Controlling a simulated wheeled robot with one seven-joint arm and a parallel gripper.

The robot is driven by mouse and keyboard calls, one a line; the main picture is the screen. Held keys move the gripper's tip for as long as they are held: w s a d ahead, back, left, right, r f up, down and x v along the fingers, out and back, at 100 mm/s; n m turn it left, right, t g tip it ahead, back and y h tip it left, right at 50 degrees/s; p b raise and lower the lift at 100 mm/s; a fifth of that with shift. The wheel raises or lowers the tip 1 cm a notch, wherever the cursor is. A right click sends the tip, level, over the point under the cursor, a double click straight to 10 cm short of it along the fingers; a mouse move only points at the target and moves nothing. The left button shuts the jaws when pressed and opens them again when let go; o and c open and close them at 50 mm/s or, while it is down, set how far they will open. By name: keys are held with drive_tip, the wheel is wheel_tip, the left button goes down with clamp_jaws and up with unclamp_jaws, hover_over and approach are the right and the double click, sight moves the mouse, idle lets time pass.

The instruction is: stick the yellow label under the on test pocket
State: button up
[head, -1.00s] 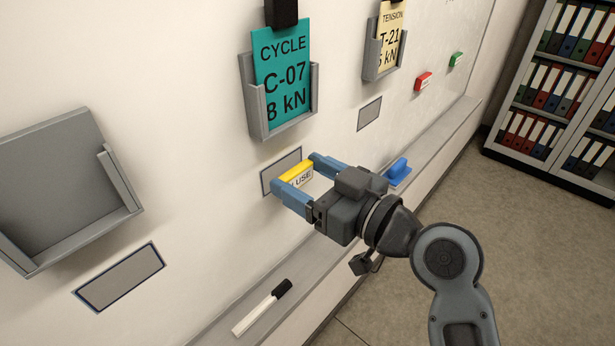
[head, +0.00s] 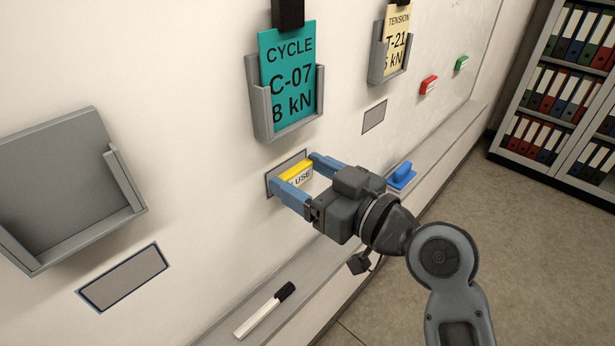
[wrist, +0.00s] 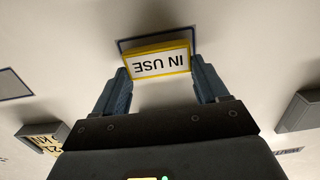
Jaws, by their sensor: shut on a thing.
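The yellow label (head: 297,174) reads "IN USE" and sits between the blue fingers of my gripper (head: 301,182). My gripper is shut on it, holding it by its two sides. The label is in front of the grey plate (head: 271,182) under the middle pocket (head: 262,112), which holds a teal "CYCLE C-07" card (head: 287,72). In the wrist view the label (wrist: 159,60) covers most of its plate (wrist: 125,44). I cannot tell whether it touches the plate. No pocket shows the words "on test" in view.
An empty pocket (head: 70,190) with a bare plate (head: 123,277) is at left. A right pocket (head: 376,63) holds a cream "TENSION" card (head: 396,40) above a bare plate (head: 374,117). Red (head: 429,85) and green (head: 462,63) labels are further right. A marker (head: 264,311) and blue object (head: 402,175) lie on the ledge.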

drive_tip(key=shift+w+a, duration=0.2)
drive_tip(key=shift+a, duration=0.05)
drive_tip(key=shift+r, duration=0.1)
idle(0.4)
drive_tip(key=o, duration=1)
drive_tip(key=shift+b+v, duration=0.5)
drive_tip(key=shift+v, duration=2.05)
drive_tip(key=b+v, duration=0.2)
drive_tip(key=v, duration=0.5)
drive_tip(key=shift+s+d, duration=0.2)
drive_tip(key=shift+d, duration=0.1)
